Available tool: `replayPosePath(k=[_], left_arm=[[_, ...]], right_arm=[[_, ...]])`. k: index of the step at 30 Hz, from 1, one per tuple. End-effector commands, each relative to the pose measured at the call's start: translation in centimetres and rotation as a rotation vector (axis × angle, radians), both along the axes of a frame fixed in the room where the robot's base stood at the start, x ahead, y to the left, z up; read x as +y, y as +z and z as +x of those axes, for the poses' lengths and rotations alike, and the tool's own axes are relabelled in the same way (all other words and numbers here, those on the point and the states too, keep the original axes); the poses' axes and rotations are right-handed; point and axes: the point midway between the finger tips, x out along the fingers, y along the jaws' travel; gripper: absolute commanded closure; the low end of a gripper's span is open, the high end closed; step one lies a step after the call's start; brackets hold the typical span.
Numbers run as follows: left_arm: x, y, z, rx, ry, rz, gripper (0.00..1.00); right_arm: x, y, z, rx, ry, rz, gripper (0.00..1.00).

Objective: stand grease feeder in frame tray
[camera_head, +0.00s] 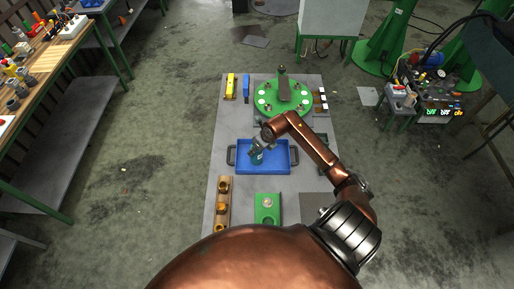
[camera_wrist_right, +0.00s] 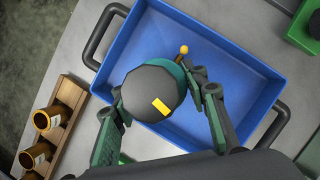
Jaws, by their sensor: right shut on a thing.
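The grease feeder is a teal cylinder with a dark grey round top, a yellow mark and a small brass knob (camera_wrist_right: 152,90). It also shows in the head view (camera_head: 257,158). My right gripper (camera_wrist_right: 163,98) is shut on it, one finger on each side; in the head view the gripper (camera_head: 257,147) is over the tray's left half. The blue frame tray (camera_head: 279,170) has low walls and dark side handles; its floor (camera_wrist_right: 215,60) is otherwise bare. The feeder looks upright inside the tray's outline. I cannot tell whether its base touches the floor. My left gripper is not in view.
A wooden rack (camera_head: 223,205) with brass-coloured parts and a green block (camera_head: 267,208) stand in front of the tray. A green round fixture (camera_head: 283,98) stands behind it, with yellow (camera_head: 231,86) and blue (camera_head: 246,87) items to its left. The tray's right half is free.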

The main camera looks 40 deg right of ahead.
Motion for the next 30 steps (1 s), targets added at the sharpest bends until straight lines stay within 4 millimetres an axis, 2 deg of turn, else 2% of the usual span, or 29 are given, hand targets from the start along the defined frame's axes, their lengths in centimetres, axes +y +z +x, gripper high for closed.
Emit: replayPosePath(k=[7,8,15,24,30], left_arm=[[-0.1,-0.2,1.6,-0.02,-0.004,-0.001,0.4],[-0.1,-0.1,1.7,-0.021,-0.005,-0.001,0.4],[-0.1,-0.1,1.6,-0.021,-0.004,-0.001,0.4],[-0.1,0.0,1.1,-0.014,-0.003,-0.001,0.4],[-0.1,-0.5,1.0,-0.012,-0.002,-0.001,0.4]], right_arm=[[0.0,-0.1,0.2,-0.004,0.002,0.0,1.0],[0.0,-0.2,0.0,0.0,0.001,0.0,0.58],[0.0,-0.2,0.0,0.0,0.0,0.0,0.42],[0.0,0.0,0.0,0.0,0.0,0.001,0.42],[-0.2,2.1,-0.8,-0.002,0.001,-0.005,0.42]])
